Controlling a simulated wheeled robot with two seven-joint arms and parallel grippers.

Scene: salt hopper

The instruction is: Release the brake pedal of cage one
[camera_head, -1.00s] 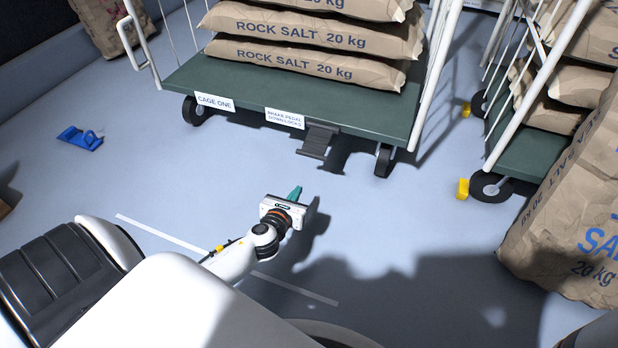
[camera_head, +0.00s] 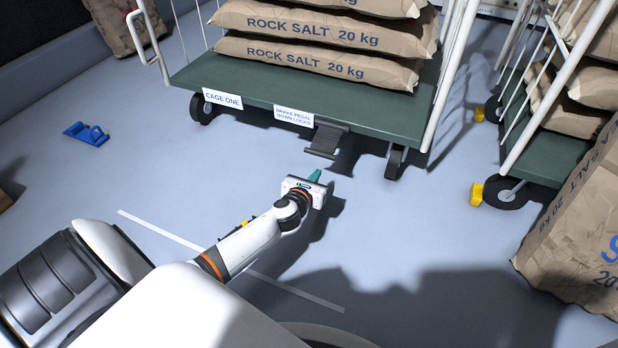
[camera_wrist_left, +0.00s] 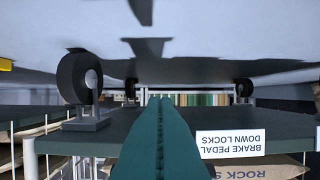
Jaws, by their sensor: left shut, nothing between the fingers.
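Cage one (camera_head: 390,116) is a wheeled cage with a green deck and a "CAGE ONE" label (camera_head: 222,98). Its dark brake pedal (camera_head: 327,139) sticks out and slopes down from the deck's front edge, right of the label "BRAKE PEDAL DOWN LOCKS" (camera_head: 293,116). My left gripper (camera_head: 315,176), with teal fingers, is shut and empty just in front of and below the pedal, apart from it in the head view. In the upside-down left wrist view the shut fingers (camera_wrist_left: 160,140) point at the deck edge beside the pedal label (camera_wrist_left: 230,143); the pedal cannot be made out clearly there.
Rock salt sacks (camera_head: 310,57) are stacked on the deck. A second cage (camera_head: 545,155) stands at right, with a yellow chock (camera_head: 477,194) by its wheel. A big salt sack (camera_head: 570,230) is at front right. A blue object (camera_head: 87,134) lies on the floor at left.

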